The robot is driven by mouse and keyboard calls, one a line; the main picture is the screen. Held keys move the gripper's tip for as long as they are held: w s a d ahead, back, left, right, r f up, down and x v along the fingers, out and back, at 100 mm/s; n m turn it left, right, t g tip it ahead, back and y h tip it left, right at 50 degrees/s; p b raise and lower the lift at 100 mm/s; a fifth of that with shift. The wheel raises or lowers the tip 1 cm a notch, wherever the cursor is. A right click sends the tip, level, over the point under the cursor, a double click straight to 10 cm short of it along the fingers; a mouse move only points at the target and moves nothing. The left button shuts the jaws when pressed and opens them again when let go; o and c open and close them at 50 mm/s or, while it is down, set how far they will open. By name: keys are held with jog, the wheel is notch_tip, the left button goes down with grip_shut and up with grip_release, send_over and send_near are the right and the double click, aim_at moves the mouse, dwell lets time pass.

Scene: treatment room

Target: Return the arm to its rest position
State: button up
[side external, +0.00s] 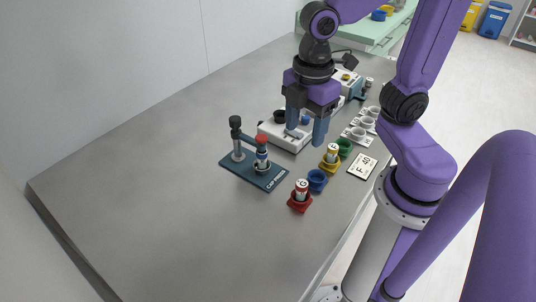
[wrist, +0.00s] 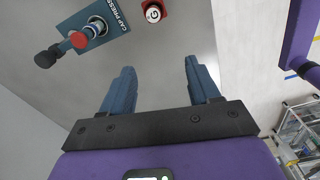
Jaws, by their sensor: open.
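My gripper (side external: 306,138) is open and empty, with its two blue fingers pointing down above the grey bench (side external: 130,180). In the wrist view my gripper (wrist: 160,70) has a wide gap between the fingers, with only bare surface behind. The arm is mine, purple and black, and bends over the right side of the bench. In the side view the fingers overlap a white device (side external: 276,132); they appear above it, but the exact gap cannot be told.
Red (side external: 300,198), blue (side external: 317,180), yellow (side external: 331,160) and green (side external: 344,147) holders line the right edge, near a label card (side external: 362,166) and white cups (side external: 362,122). The bench's left half is clear.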

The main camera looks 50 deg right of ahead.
jog(key=s+d+f+m, duration=0.2)
jog(key=s+m, duration=0.1)
jog(key=s, duration=0.4)
jog(key=shift+d+f, duration=0.25)
jog(key=shift+w, duration=0.1)
dwell(0.9)
